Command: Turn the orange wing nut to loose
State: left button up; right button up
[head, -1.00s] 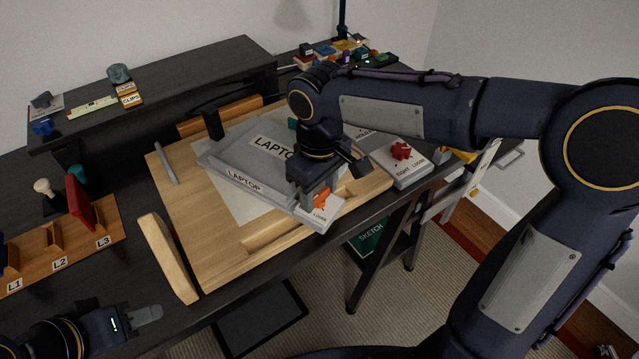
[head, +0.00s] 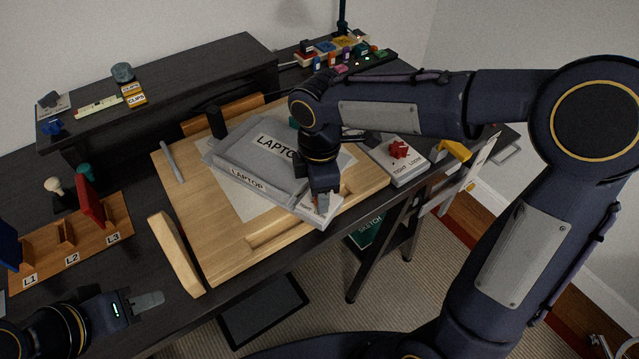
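The orange wing nut (head: 323,203) shows only as a small patch at the fingers of my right gripper (head: 322,196), on a light labelled block (head: 317,216) at the front edge of the wooden board. My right gripper points down over the nut and hides most of it and part of the block's lettering. Whether its fingers grip the nut or only surround it, I cannot tell. The nut's angle is hidden too. My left gripper (head: 150,302) is empty at the lower left, away from the nut; its finger gap cannot be made out.
A grey laptop-labelled stack (head: 262,155) lies on the wooden board (head: 190,215), close behind my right gripper. A red knob (head: 400,150) on a similar labelled block (head: 405,173) stands to the right. A wooden bar (head: 176,254) lies at the board's left edge.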

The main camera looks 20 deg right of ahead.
jog(key=shift+n+p, duration=0.5)
jog(key=shift+n, duration=1)
jog(key=o, duration=1)
notch_tip(320, 180, up, 8)
jog(key=shift+f, duration=0.1)
